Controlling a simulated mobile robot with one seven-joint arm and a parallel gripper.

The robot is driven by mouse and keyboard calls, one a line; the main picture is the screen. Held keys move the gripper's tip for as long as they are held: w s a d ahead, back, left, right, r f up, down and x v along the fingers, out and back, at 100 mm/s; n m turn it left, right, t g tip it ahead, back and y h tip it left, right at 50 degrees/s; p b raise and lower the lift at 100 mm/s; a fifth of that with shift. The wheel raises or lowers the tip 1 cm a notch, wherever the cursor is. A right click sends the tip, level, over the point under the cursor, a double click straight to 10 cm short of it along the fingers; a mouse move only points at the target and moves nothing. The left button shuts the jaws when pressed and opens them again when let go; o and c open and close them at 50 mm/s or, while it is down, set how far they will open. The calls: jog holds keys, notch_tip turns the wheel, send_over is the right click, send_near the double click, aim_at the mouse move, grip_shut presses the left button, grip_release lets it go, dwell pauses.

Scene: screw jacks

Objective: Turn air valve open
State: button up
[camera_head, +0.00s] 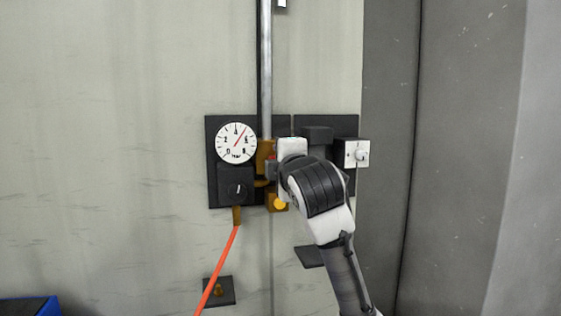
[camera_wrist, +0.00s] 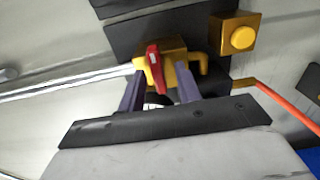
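The air valve has a brass body (camera_wrist: 177,50) with a red lever handle (camera_wrist: 155,68) across its front in the wrist view. In the head view the brass valve body (camera_head: 264,150) sits at the foot of the vertical pipe, partly hidden by my arm. My gripper (camera_wrist: 160,90) reaches up to the valve. Its two fingers are apart, one on each side of the red handle, with gaps visible between. Whether a finger touches the valve body, I cannot tell. In the head view my gripper is mostly hidden by my wrist.
A round dial gauge (camera_head: 236,143) and a black regulator knob (camera_head: 238,187) are left of the valve. A yellow button (camera_wrist: 242,37) sits on a brass box close by. An orange hose (camera_head: 219,267) hangs below. A white switch box (camera_head: 356,153) is at right.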

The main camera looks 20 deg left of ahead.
jog(key=b+v, duration=0.4)
jog(key=v, duration=1)
